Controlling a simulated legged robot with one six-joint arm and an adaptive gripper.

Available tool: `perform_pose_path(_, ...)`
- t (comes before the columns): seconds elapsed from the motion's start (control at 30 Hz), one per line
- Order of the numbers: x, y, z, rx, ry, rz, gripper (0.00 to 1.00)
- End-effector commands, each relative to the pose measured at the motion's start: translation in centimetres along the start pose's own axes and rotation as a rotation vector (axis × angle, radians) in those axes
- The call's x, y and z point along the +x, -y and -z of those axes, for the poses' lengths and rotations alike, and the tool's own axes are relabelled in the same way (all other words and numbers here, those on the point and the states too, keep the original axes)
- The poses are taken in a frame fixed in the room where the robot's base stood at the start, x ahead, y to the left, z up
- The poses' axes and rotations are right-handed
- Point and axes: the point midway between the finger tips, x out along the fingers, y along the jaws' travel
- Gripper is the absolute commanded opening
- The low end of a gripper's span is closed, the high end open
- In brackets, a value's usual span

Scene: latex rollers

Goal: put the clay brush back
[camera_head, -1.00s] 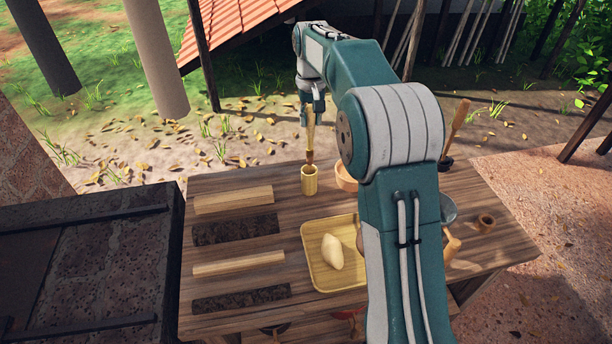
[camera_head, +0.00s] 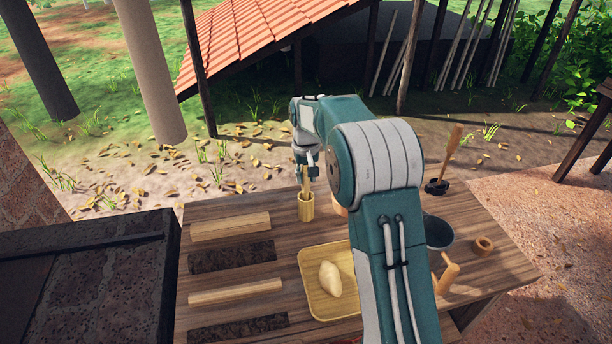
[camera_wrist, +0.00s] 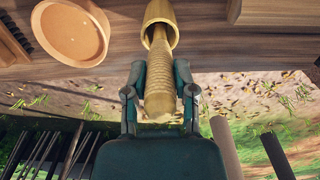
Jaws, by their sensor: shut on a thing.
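The clay brush (camera_head: 306,182), with a pale ridged wooden handle, stands nearly upright with its lower part inside a yellow bamboo-like cup (camera_head: 306,210) at the table's far edge. My gripper (camera_head: 307,166) is above the cup, shut on the brush's handle. In the wrist view the handle (camera_wrist: 159,78) lies between the two fingers of my gripper (camera_wrist: 160,98), and its lower end enters the mouth of the cup (camera_wrist: 160,14). The bristles are hidden inside the cup.
A shallow clay bowl (camera_wrist: 74,30) stands beside the cup, mostly behind my arm in the head view. A yellow tray (camera_head: 316,300) holds a pale lump of clay (camera_head: 330,278). Several wooden and dark textured strips lie at left. A grey bowl (camera_head: 438,234) and wooden ring (camera_head: 483,246) stand right.

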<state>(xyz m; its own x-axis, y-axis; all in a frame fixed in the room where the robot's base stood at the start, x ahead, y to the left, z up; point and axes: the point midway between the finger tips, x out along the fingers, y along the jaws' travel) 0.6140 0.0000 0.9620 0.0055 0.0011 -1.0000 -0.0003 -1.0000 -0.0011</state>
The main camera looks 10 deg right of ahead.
Motion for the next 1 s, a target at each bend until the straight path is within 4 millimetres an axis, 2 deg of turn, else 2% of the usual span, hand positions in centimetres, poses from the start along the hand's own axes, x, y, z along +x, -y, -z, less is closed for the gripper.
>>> perform_pose_path(0.03, 0.1, 0.0, 0.0, 0.000, 0.001, 0.000, 0.00)
perform_pose_path(0.07, 0.1, 0.0, 0.0, 0.000, 0.001, 0.000, 0.49)
perform_pose_path(0.1, 0.1, 0.0, 0.0, 0.000, 0.001, 0.000, 0.66)
perform_pose_path(0.13, 0.1, 0.0, 0.0, 0.000, 0.001, 0.000, 0.70)
perform_pose_path(0.57, -0.5, 0.0, 0.0, 0.000, -0.001, 0.000, 0.70)
perform_pose_path(0.67, -1.8, 0.0, 0.0, 0.000, -0.003, 0.000, 0.70)
perform_pose_path(1.0, -8.8, 0.0, 0.1, 0.000, -0.004, 0.000, 0.70)
